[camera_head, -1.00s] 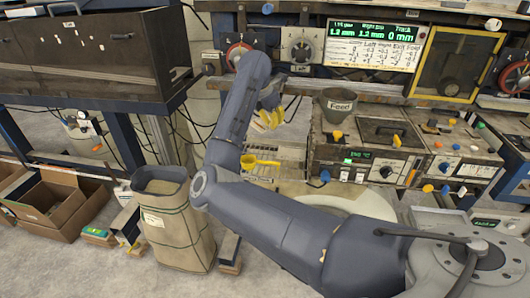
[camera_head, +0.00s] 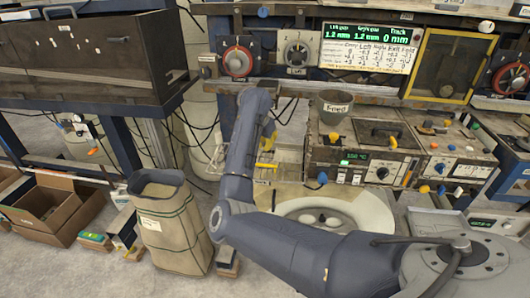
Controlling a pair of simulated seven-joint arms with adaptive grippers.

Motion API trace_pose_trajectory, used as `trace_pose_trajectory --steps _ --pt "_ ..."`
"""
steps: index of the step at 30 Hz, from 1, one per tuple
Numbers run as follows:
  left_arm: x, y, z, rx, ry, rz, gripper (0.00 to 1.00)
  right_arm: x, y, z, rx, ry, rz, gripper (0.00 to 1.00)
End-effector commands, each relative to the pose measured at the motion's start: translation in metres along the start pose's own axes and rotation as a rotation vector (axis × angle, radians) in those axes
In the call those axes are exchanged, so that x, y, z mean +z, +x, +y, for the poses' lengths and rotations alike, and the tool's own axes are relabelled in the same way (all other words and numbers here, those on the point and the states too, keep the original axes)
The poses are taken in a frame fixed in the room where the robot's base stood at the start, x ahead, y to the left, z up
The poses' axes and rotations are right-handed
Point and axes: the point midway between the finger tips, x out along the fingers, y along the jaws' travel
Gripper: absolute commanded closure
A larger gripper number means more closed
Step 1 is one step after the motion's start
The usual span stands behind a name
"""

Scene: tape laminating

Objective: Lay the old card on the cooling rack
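My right arm comes in from the lower right and bends upward at mid picture. My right gripper (camera_head: 268,145) is at its far end, mostly hidden behind my own forearm; only bits of its yellow fingers show, so I cannot tell if it is open or shut. A pale slatted surface that looks like the cooling rack (camera_head: 289,155) lies just right of the gripper, partly covered by the arm. I cannot make out the old card. My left gripper is not in view.
A grey feed hopper (camera_head: 334,106) and a control box (camera_head: 365,150) with knobs stand right of the gripper. A tall sack-like bin (camera_head: 170,225) and open cardboard boxes (camera_head: 48,208) stand on the floor at left.

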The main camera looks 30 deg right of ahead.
Motion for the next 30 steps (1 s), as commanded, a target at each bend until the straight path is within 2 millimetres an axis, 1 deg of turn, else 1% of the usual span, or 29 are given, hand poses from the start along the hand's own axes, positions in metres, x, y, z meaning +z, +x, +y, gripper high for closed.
trace_pose_trajectory --steps 9,23,24,30 --pt "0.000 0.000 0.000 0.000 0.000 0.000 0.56 -0.013 0.031 -0.003 -0.002 -0.002 0.001 1.00" --pt "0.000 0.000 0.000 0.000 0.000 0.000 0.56 -0.015 0.036 -0.003 -0.001 0.000 0.002 1.00" --pt "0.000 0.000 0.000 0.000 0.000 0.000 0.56 -0.015 0.035 -0.003 -0.001 0.001 0.001 0.95" --pt "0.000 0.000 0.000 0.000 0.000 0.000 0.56 -0.015 0.035 -0.003 -0.001 0.000 0.001 0.73"
